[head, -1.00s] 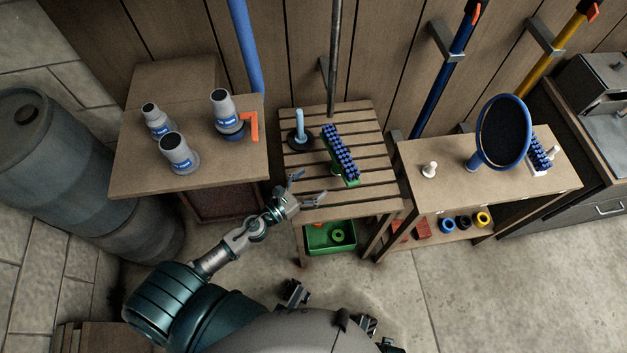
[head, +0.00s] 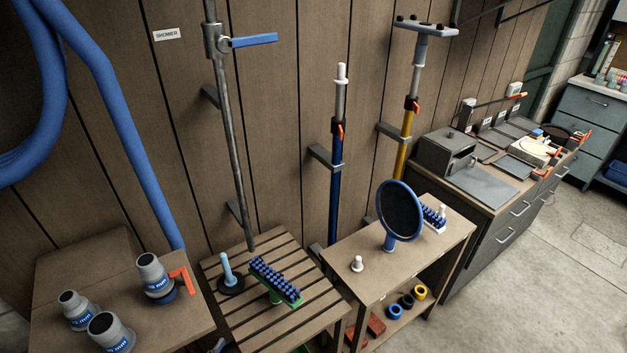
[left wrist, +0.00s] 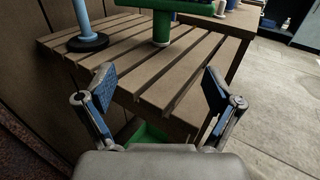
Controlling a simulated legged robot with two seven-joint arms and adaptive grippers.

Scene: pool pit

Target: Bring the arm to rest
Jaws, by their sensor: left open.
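My left gripper (left wrist: 158,90) is open in the left wrist view, its two blue-padded fingers spread wide with nothing between them. It is at the near edge of the slatted wooden bench (left wrist: 185,75). In the head view my left arm is almost wholly out of the picture; only a small bit may show at the bottom edge. On the slatted bench (head: 312,318) stand a light-blue-handled tool with a dark round base (head: 230,283) and a blue-bristled brush on a green body (head: 275,280). My right gripper is in neither view.
A wooden table with grey pump-like fittings (head: 153,272) stands left of the bench. A table (head: 440,238) with a round blue-rimmed net or mirror (head: 400,212) stands right. Below the bench, a green bin (left wrist: 148,132) partly shows. Open floor (head: 520,290) lies at right.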

